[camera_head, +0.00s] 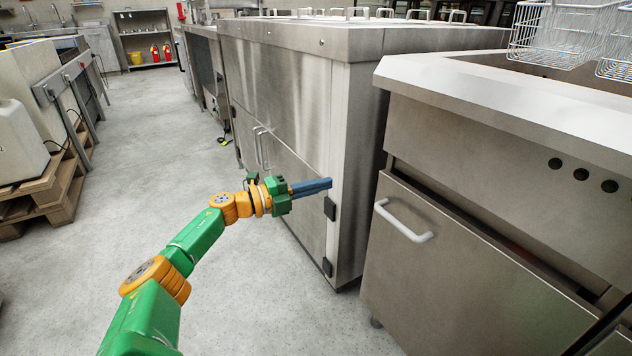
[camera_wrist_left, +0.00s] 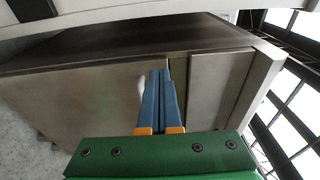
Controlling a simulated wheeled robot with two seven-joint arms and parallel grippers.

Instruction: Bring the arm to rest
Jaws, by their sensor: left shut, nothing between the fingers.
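My left arm (camera_head: 193,236), green and orange, reaches in from the lower left in the head view. Its left gripper (camera_head: 328,184) has blue fingers that lie together, shut and empty. It points to the right, in front of the steel cabinet (camera_head: 283,90). In the left wrist view the two blue fingers of the left gripper (camera_wrist_left: 159,75) lie side by side with nothing between them, with a steel unit beyond. Whether the fingertips touch any surface cannot be told. My right gripper is not in view.
A steel fryer unit (camera_head: 470,255) with a white door handle (camera_head: 402,222) stands at the right, wire baskets (camera_head: 558,32) on top. A wooden pallet (camera_head: 48,192) lies at the left. The grey floor (camera_head: 150,140) between is clear. Red extinguishers (camera_head: 155,54) stand far back.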

